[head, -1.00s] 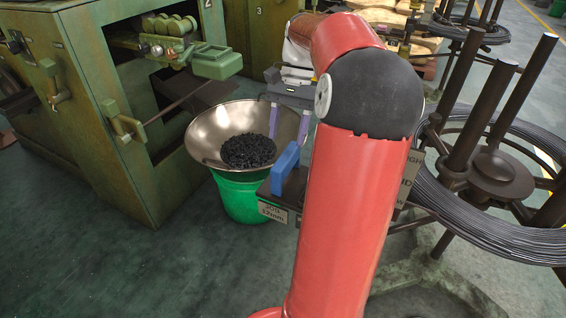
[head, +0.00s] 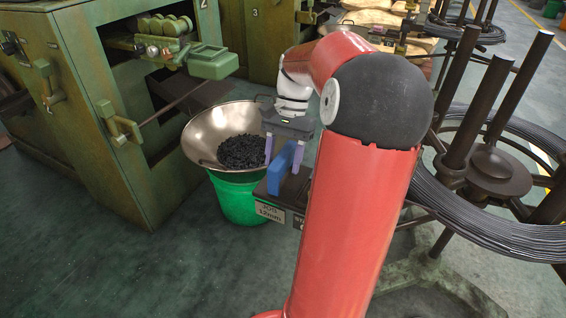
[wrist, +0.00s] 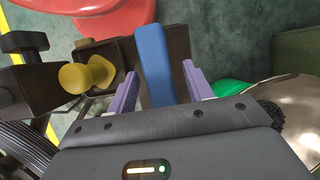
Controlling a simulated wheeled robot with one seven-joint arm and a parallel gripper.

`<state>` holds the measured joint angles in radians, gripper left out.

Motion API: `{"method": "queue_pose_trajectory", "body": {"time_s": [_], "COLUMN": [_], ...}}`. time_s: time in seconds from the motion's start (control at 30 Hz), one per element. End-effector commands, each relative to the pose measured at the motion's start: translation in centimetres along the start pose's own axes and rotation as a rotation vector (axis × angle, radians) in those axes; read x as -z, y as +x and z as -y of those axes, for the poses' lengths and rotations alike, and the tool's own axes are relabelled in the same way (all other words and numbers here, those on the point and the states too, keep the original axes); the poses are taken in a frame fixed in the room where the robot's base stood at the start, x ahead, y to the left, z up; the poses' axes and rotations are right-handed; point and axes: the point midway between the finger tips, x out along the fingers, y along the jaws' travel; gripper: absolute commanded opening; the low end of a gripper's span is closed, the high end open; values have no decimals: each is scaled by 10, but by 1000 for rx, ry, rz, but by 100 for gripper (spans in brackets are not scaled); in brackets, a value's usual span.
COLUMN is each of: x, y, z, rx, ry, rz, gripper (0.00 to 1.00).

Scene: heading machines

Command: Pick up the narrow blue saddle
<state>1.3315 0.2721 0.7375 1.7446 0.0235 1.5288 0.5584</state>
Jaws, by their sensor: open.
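The narrow blue saddle (head: 283,170) stands upright at the end of a dark bracket that carries a "12mm" label, in front of the green bucket. In the wrist view the blue saddle (wrist: 154,62) runs between the two purple fingers of my gripper (wrist: 158,88). In the head view my gripper (head: 283,150) points down over the saddle, with one finger on each side. The jaws are open, with a gap visible at least on the right side. My red arm hides the bracket's right part.
A metal bowl of dark small parts (head: 205,132) sits on a green bucket (head: 238,200) just left of the saddle. A wire coil stand (head: 495,165) is at right. A green machine (head: 85,110) stands at left.

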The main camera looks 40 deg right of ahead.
Motion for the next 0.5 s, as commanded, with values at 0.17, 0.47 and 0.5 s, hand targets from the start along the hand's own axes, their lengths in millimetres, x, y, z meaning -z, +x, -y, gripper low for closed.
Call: {"method": "queue_pose_trajectory", "body": {"time_s": [0.17, 0.47, 0.5], "x": [0, 2, 2], "y": [2, 4, 4], "z": [0, 0, 0], "rx": [-1, 0, 0], "ry": [-1, 0, 0], "rz": [1, 0, 0], "gripper": [51, 51, 51]}}
